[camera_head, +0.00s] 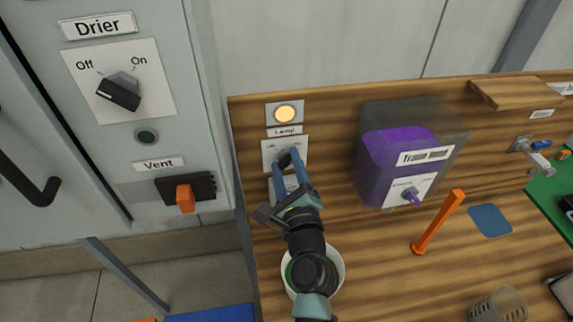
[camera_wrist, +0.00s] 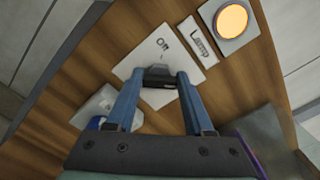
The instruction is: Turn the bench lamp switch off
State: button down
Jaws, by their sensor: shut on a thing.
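The lamp switch is a dark knob (camera_wrist: 160,78) on a white plate (camera_wrist: 156,50) marked "Off", below the "Lamp" label (camera_head: 285,131). The round lamp light (camera_head: 285,114) above it glows yellow-orange; it also shows in the wrist view (camera_wrist: 232,20). My gripper (camera_head: 290,162) is at the plate with its two blue fingers on either side of the knob. In the wrist view my gripper (camera_wrist: 158,80) is shut on the knob. The fingers and knob hide part of the plate, and the knob's exact pointing is hard to tell.
A white bucket (camera_head: 337,265) is below my arm. The drier panel (camera_head: 112,90) with its knob and an orange vent lever (camera_head: 185,198) is at left.

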jog(key=shift+n, duration=0.3)
jog(key=n+b, duration=0.2)
jog(key=n, duration=0.1)
jog(key=shift+f, duration=0.25)
jog(key=n+b, duration=0.4)
jog(key=n, duration=0.1)
jog(key=shift+f+n, duration=0.15)
jog(key=shift+n, duration=0.25)
jog(key=n+b, duration=0.5)
jog(key=n, duration=0.1)
jog(key=shift+f, duration=0.15)
jog(key=shift+n+b, duration=0.85)
jog(key=shift+n, duration=0.35)
jog(key=shift+c, duration=1.4)
grip_release()
